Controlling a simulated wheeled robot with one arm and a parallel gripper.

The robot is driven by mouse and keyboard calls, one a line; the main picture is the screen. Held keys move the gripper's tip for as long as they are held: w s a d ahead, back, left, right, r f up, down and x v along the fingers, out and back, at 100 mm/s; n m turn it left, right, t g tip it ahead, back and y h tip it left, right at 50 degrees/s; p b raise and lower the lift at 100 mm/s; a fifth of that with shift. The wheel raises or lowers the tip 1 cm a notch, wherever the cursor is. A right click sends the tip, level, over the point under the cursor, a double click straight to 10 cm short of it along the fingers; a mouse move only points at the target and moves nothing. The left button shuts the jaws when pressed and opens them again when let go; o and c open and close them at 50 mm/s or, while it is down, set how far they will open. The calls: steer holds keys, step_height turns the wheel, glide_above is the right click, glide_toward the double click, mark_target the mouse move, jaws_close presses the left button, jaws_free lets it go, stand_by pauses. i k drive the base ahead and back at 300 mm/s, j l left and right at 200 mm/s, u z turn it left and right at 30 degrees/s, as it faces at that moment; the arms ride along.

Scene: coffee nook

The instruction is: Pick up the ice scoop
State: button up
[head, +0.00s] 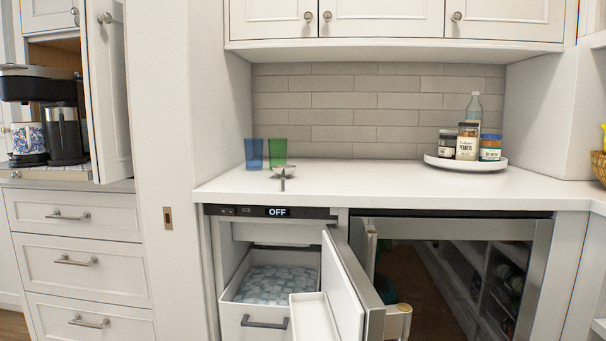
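A small grey metal object that looks like the ice scoop (283,177) lies on the white counter (380,182), near its front edge. Its wider part is at the back and a thin handle points toward me. It is in front of a green cup (277,152) and a blue cup (253,153), apart from both. Below it, an ice maker's door (343,285) stands open, showing an ice bin (237,297) filled with ice. I cannot make out my gripper in the head view.
The ice maker's display (277,212) reads OFF. A dark-interior fridge (470,280) is to its right. A round white tray (440,164) with jars and a bottle stands at the back right. The middle of the counter is clear. A coffee machine (30,85) is at far left.

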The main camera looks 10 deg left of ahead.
mark_target(283, 172)
steer(key=j+u, duration=0.35)
steer(key=i+j+u, duration=0.1)
steer(key=j+u, duration=0.25)
steer(key=j, duration=0.2)
steer(key=i+j+u, duration=0.1)
steer(key=j+u, duration=0.25)
steer(key=j, duration=0.1)
